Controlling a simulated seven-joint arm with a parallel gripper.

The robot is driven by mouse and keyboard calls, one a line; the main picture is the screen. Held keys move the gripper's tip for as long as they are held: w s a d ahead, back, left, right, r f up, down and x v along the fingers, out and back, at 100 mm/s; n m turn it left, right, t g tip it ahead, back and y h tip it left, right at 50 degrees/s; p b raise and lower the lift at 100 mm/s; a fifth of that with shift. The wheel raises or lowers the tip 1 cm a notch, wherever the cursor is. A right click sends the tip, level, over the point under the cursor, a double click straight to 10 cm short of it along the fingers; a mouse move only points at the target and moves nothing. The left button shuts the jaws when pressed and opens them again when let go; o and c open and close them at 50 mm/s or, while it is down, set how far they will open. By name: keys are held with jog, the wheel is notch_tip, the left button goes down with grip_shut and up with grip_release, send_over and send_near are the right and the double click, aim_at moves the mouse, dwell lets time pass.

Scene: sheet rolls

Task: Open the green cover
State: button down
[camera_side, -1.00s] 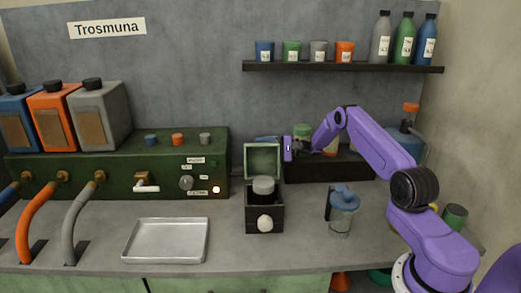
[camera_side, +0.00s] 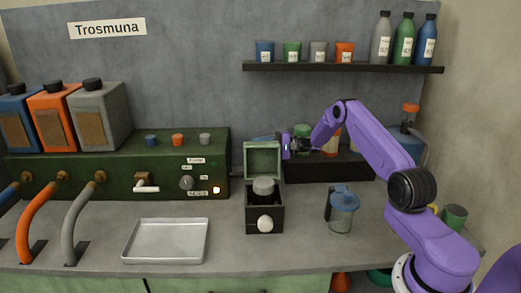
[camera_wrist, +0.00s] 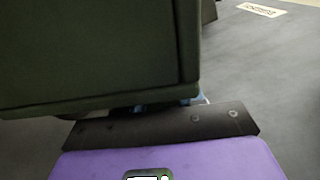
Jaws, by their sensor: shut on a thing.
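The green cover (camera_side: 262,160) stands raised, close to upright, at the back of a small dark box (camera_side: 249,217) in the side view. Its inner face shows as a pale green frame around a darker panel. My gripper (camera_side: 287,148) is at the cover's upper right edge, shut on it. In the wrist view a large dark green panel of the cover (camera_wrist: 95,55) fills the upper left, right above my gripper's dark finger part (camera_wrist: 165,125). The exact contact of the fingertips is hidden.
A grey round-topped part (camera_side: 263,186) sits in the open box, and a white knob (camera_side: 265,224) is on its front. A metal tray (camera_side: 166,257) lies to the left, a blue-lidded jar (camera_side: 343,213) to the right. A shelf (camera_side: 345,67) hangs above.

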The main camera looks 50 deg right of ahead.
jog(key=shift+s+a+r+n, duration=0.2)
jog(key=shift+s+r+n, duration=0.1)
jog(key=shift+r+n, duration=0.35)
jog(key=c, duration=0.8)
grip_release()
jog(key=v, duration=1.7)
jog(key=shift+s+d+r, duration=0.15)
jog(key=shift+s+d, duration=0.05)
